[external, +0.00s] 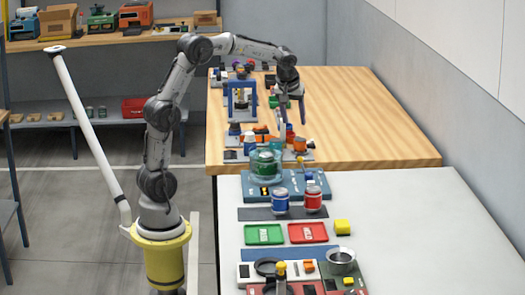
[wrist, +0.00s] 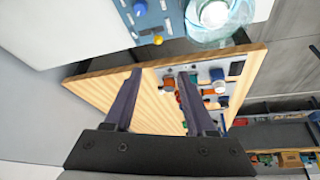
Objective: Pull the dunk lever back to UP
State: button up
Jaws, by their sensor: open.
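A blue-teal station base (external: 318,192) sits at the far end of the white table and carries a greenish clear tank (external: 265,163). A small yellow knob (external: 300,160) shows at its far side and looks like the dunk lever's end; UP and DOWN marks are too small to read. In the wrist view the blue panel (wrist: 168,22), the yellow knob (wrist: 158,40) and the tank (wrist: 222,22) are at the top, beyond my fingertips. My gripper (external: 291,118) is open and empty above the wooden table, apart from the knob; its fingers also show in the wrist view (wrist: 160,73).
A blue frame (external: 241,98) and several small parts crowd the wooden table's left edge. Its right side (external: 370,110) is clear.

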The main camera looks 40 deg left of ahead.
aim_at(300, 158)
jog(key=x, duration=1)
jog(key=d+x, duration=0.1)
jog(key=x, duration=0.4)
jog(key=shift+s+f, duration=0.3)
jog(key=shift+s, duration=0.1)
grip_shut()
